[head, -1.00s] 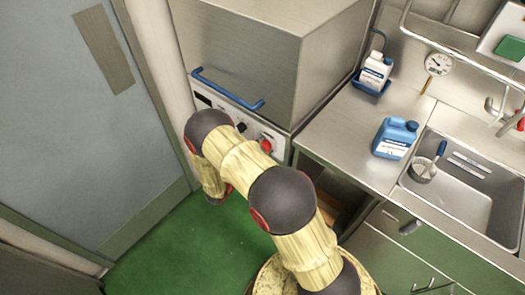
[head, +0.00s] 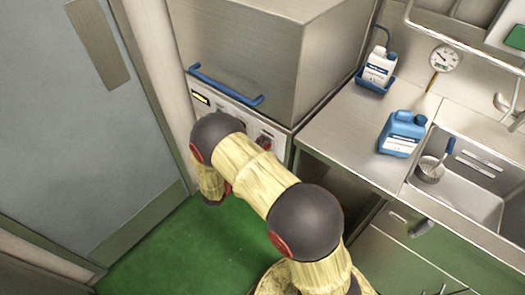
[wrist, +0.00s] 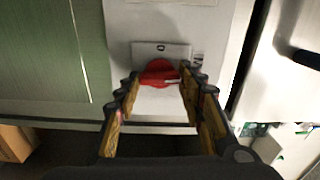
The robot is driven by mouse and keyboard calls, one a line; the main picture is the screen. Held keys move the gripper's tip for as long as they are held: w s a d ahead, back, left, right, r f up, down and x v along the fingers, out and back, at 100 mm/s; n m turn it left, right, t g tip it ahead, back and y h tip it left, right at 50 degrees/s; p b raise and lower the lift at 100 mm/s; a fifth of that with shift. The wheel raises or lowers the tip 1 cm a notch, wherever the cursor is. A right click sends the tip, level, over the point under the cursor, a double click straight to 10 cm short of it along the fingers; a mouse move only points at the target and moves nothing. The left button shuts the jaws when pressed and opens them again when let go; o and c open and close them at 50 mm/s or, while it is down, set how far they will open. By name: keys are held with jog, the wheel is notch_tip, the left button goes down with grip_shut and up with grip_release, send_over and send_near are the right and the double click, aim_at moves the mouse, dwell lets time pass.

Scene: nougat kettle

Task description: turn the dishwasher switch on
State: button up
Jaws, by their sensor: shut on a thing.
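The dishwasher (head: 270,55) is a steel box with a blue handle and a light control panel. Its red switch (head: 266,143) sits at the right of that panel. In the wrist view the red switch (wrist: 157,70) is on a grey plate with a "0" mark above it, and its white line points to the right. My gripper (wrist: 160,80) has its fingertips on both sides of the switch, shut on it.
A steel counter (head: 345,130) to the right holds a white bottle (head: 379,68) in a blue holder and a blue canister (head: 401,134). A sink (head: 465,185) is beyond. A grey door (head: 75,160) stands left. The green floor is clear at lower left.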

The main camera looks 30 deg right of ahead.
jog(key=shift+m, duration=0.5)
jog(key=shift+f, duration=0.1)
jog(key=o, duration=1.2)
jog(key=shift+a, duration=0.1)
jog(key=v, duration=1.2)
